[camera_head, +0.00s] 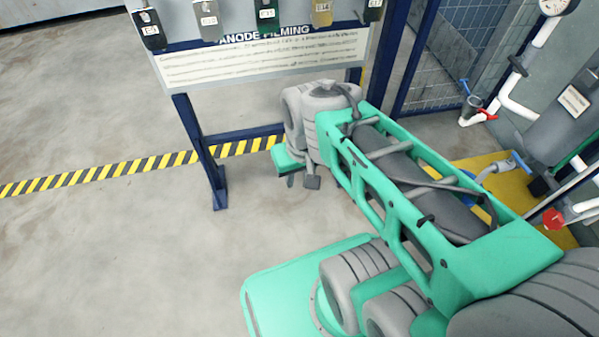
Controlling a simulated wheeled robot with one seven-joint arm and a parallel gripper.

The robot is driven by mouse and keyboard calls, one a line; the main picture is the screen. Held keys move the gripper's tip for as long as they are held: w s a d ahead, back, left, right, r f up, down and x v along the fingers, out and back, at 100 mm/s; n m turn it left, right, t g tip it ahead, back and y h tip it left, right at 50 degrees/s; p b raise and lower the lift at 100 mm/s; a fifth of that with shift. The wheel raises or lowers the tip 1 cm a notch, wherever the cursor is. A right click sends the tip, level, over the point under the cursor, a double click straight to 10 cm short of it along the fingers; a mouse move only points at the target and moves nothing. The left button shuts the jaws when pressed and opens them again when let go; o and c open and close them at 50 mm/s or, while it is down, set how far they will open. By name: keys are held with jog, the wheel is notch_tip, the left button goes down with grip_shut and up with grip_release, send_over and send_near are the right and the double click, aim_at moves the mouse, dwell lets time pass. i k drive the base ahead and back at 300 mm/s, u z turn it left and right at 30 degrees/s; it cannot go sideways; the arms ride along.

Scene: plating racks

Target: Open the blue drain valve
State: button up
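A blue lever handle (520,163) shows at the right, on pipework above a yellow floor plate (462,168). A smaller blue handle (465,87) sits on a white pipe further back, beside a red one. I cannot tell from this view which blue handle is the drain valve. My gripper (301,181) points down at the end of my green and grey arm, left of both handles and well apart from them. Its two small fingertips look apart, with nothing between them. My arm hides part of the pipework near the yellow plate.
A blue-framed board (265,55) with hanging tags stands behind my gripper. White pipes (517,108), a gauge (553,6), a red valve handle (553,219) and a grey tank (562,118) crowd the right. Concrete floor (110,255) is free at left, crossed by striped tape (110,172).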

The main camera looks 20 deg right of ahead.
aim_at(514, 155)
jog(key=z, duration=1.85)
jog(key=i, duration=0.55)
jog(key=u, duration=1.25)
